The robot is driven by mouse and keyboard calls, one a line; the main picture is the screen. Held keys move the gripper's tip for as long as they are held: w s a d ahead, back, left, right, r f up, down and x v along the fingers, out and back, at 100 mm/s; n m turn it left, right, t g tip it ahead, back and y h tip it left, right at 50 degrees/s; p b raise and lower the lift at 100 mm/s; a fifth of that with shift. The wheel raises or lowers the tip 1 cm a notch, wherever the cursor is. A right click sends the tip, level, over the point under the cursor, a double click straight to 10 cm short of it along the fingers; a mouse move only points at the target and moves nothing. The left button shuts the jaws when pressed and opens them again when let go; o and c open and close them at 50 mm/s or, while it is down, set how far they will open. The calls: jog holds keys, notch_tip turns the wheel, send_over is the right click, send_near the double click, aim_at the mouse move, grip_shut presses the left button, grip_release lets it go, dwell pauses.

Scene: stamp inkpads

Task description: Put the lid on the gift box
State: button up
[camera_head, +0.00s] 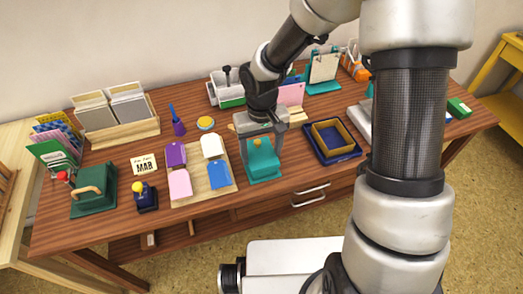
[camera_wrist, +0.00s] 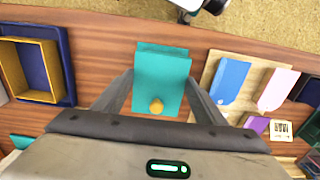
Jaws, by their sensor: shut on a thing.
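My gripper (camera_head: 260,135) is shut on a teal piece with a small yellow-orange knob (camera_head: 258,143), which looks like the lid. In the wrist view the teal piece (camera_wrist: 160,80) lies between my two fingers (camera_wrist: 160,77), with the knob facing my gripper. A flat teal part (camera_head: 264,174) shows just below it in the head view. I cannot tell whether the two parts touch or are one thing. An open gold-walled square box (camera_head: 332,127) sits on a dark blue tray-like base (camera_head: 350,153) to the right. I cannot tell for certain which piece is the gift box.
A wooden board (camera_head: 219,190) with purple, white, pink and blue tags lies left of my gripper. Stamps and a card crate (camera_head: 135,127) stand farther left. Several holders stand behind. A strip of bare wood lies between the teal part and the blue base.

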jog(key=shift+f+b, duration=0.4)
jog(key=shift+f, duration=0.05)
dwell(1.3)
dwell(0.3)
jog(key=o, duration=1.4)
jog(key=shift+o, duration=0.2)
jog(key=shift+r+p, duration=2.75)
jog(key=shift+r, duration=0.75)
